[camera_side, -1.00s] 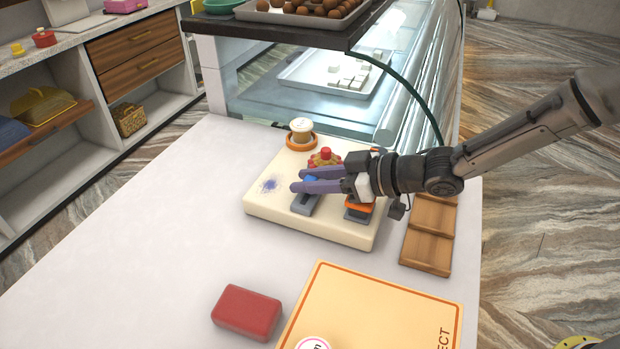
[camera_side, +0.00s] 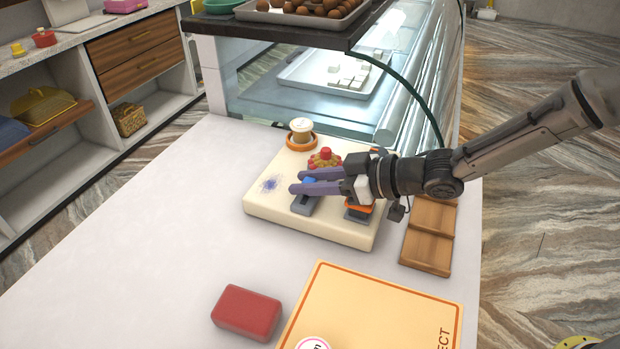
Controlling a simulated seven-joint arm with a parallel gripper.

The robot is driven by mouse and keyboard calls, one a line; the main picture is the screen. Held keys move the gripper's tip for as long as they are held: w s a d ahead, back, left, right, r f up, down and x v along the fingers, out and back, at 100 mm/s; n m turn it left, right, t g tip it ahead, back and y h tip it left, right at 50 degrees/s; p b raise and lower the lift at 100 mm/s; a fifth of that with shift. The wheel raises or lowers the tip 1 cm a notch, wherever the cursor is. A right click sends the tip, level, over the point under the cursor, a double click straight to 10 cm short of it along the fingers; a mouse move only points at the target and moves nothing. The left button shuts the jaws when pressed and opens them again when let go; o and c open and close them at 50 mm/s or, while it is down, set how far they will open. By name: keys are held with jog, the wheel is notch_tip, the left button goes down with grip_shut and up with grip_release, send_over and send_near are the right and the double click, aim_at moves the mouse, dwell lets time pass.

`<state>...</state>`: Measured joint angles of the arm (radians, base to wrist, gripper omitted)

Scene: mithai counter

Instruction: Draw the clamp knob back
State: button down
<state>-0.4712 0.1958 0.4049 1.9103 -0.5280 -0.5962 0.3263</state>
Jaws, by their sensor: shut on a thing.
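A cream board (camera_side: 262,206) lies on the white counter and carries several fittings. My gripper (camera_side: 298,182) reaches over it from the right with its two purple fingers pointing left. The fingers are shut on a small blue knob (camera_side: 308,182), which is mostly hidden between them. The knob sits over a grey slotted base (camera_side: 304,206). I take this to be the clamp knob, but its far side is hidden. An orange part on a grey base (camera_side: 357,213) is partly covered by my gripper. A red knob (camera_side: 325,153) on a scalloped tan disc stands behind the fingers.
A cream-topped cup in an orange ring (camera_side: 301,142) stands at the board's back corner. A red block (camera_side: 247,312) and an orange-bordered sheet (camera_side: 375,310) lie in front. Wooden slabs (camera_side: 428,250) lie at right. A glass case (camera_side: 300,98) stands behind.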

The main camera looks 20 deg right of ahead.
jog(key=shift+s+a, duration=0.9)
jog(key=shift+s, duration=0.05)
jog(key=c, duration=0.6)
grip_release()
jog(key=shift+s+d+r, duration=0.15)
jog(key=shift+d+r, duration=0.05)
jog(key=shift+d, duration=0.05)
jog(key=v, duration=1.3)
jog(key=shift+s, duration=0.1)
